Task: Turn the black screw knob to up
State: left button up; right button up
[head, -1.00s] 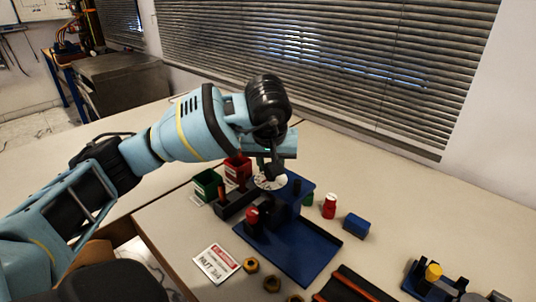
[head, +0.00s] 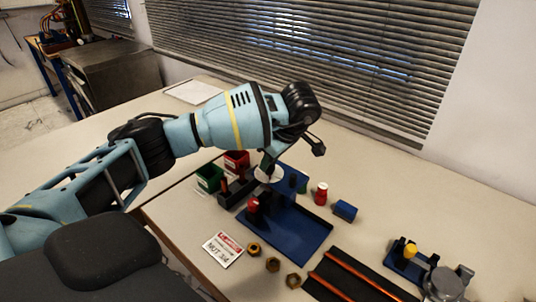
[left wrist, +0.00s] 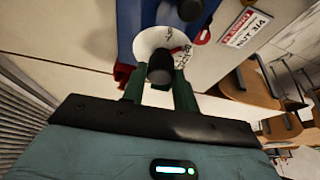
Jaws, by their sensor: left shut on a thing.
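The black screw knob (left wrist: 160,68) shows in the left wrist view in front of a white dial disc (left wrist: 148,42) with dark markings and a little red. My left gripper (left wrist: 159,82) has its green fingers on either side of the knob and is shut on it. In the head view the dial (head: 266,177) sits on a blue stand (head: 290,238), with my left gripper (head: 267,164) just above it. The gripper and wrist hide the knob there. Which way the knob points I cannot tell. My right gripper is not in view.
A red knob (head: 253,204) stands beside the dial. Green (head: 209,178) and red (head: 236,160) bins are behind left. A red-and-white bottle (head: 320,194) and blue block (head: 345,211) are right. A sign (head: 223,249), nuts (head: 272,265) and an orange-railed tray (head: 350,280) lie in front.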

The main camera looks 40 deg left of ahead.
pick_arm(q)
jog(key=n, duration=0.1)
jog(key=n+g+p, duration=0.1)
jog(key=n, duration=0.1)
jog(key=shift+w+r, duration=0.1)
jog(key=shift+r, duration=0.1)
jog(key=n+g, duration=0.1)
jog(key=n, duration=0.2)
jog(key=shift+w+f+h, duration=0.1)
jog(key=shift+h, duration=0.3)
jog(key=shift+n+g+p, duration=0.3)
jog(key=shift+n+g, duration=0.1)
jog(key=shift+n, duration=0.5)
jog(key=shift+a+n, duration=0.1)
jog(key=shift+n, duration=0.2)
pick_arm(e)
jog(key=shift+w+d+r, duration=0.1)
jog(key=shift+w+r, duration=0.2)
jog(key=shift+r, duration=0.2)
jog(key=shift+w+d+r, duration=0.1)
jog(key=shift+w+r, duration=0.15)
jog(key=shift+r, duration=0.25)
pick_arm(q)
jog(key=shift+f, duration=0.1)
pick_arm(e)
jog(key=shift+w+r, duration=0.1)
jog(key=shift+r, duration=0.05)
pick_arm(q)
jog(key=o, duration=1)
